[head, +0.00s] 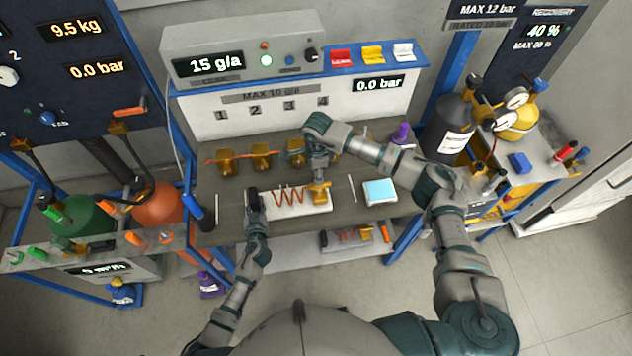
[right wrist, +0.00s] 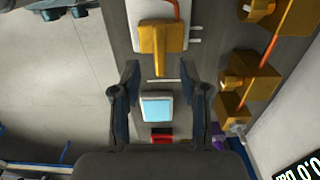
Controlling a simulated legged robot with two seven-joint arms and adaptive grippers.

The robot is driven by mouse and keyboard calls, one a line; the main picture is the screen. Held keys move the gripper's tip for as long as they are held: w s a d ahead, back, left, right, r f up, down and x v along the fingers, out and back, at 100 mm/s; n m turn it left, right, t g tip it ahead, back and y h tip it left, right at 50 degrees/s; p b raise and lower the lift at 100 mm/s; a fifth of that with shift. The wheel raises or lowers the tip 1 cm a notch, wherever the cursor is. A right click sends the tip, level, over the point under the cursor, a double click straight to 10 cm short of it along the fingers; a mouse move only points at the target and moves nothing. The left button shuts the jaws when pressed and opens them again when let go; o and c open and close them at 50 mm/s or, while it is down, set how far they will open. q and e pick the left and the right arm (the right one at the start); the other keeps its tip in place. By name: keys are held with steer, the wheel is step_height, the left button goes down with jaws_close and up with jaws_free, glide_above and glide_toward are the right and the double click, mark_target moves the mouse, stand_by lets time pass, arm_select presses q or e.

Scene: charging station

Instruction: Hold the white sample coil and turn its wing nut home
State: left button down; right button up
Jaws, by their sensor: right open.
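The white sample coil (head: 285,212) is a white block with a copper coil, lying on the grey bench. Its yellow wing nut (head: 319,199) stands at the block's right end. In the right wrist view the wing nut (right wrist: 160,45) is at the top centre. My right gripper (head: 320,176) is over the wing nut, pointing down. In its wrist view the right gripper (right wrist: 160,72) is open, with a gap between each finger and the nut. My left gripper (head: 253,203) is at the block's left end; its grip on the block is too small to make out.
A blue-screened device (head: 380,192) lies right of the coil, with a thin white rod (head: 351,188) between. Several yellow fittings on an orange pipe (head: 262,156) line the bench's back. A purple bottle (head: 401,134) stands at the back right. A second coil unit (head: 350,237) is below the bench.

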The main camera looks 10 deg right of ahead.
mark_target(319, 188)
steer(key=f, duration=0.4)
steer(key=shift+d+f, duration=0.35)
steer(key=shift+a+f, duration=0.15)
steer(key=shift+f, duration=0.35)
steer(key=shift+a, duration=0.25)
steer(key=c, duration=0.7)
steer(key=shift+d, duration=0.15)
jaws_close()
